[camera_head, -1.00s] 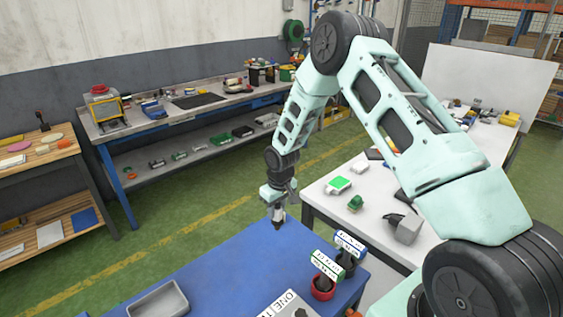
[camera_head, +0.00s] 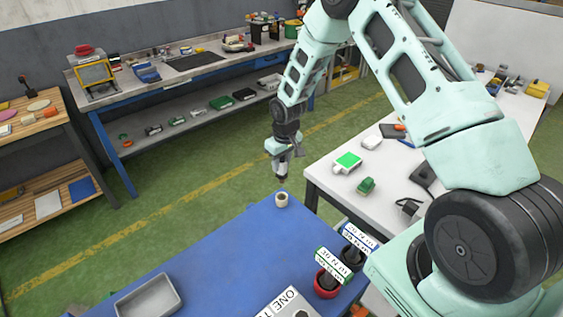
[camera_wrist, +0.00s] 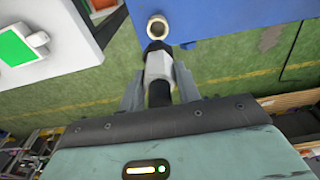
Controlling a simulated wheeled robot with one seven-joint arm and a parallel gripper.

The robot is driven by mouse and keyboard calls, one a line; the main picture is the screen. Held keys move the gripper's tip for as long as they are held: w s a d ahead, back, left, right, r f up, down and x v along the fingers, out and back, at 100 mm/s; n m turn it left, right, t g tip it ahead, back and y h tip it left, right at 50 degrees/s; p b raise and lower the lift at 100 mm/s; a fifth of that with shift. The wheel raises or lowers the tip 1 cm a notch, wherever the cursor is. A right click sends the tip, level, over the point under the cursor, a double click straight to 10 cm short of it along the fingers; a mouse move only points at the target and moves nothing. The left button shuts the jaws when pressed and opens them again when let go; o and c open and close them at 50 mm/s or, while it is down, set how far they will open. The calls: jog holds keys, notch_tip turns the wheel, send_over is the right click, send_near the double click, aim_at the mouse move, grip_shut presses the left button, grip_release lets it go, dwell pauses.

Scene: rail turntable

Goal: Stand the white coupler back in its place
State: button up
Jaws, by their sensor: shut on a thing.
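My gripper (camera_head: 282,168) hangs above the far corner of the blue table (camera_head: 220,245). It is shut on a pale coupler-like piece with dark ends, which I take for the white coupler (camera_wrist: 158,68). In the head view its dark lower end points down. A cream ring with an open hole (camera_head: 282,199) sits on the table close to that corner, just below the held piece. The ring also shows in the wrist view (camera_wrist: 157,27), just beyond the piece's dark tip. The tip looks apart from the ring.
A red cup (camera_head: 326,289) with a dark piece and a green-edged sign (camera_head: 334,265) stands at the table's right, beside a blue-edged sign (camera_head: 359,238). A grey tray (camera_head: 147,298) lies at the front left. A white table (camera_head: 330,178) stands close on the right.

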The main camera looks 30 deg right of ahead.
aim_at(281, 174)
jog(key=shift+f+b, duration=2.1)
jog(key=shift+f, duration=0.75)
jog(key=shift+f+b, duration=1.9)
jog(key=shift+f, duration=0.2)
jog(key=o, duration=1.1)
jog(key=shift+o, duration=0.2)
notch_tip(281, 174, up, 17)
jog(key=s+b, duration=0.2)
jog(key=b, duration=0.2)
jog(key=shift+d+r, duration=0.15)
jog(key=shift+d, duration=0.05)
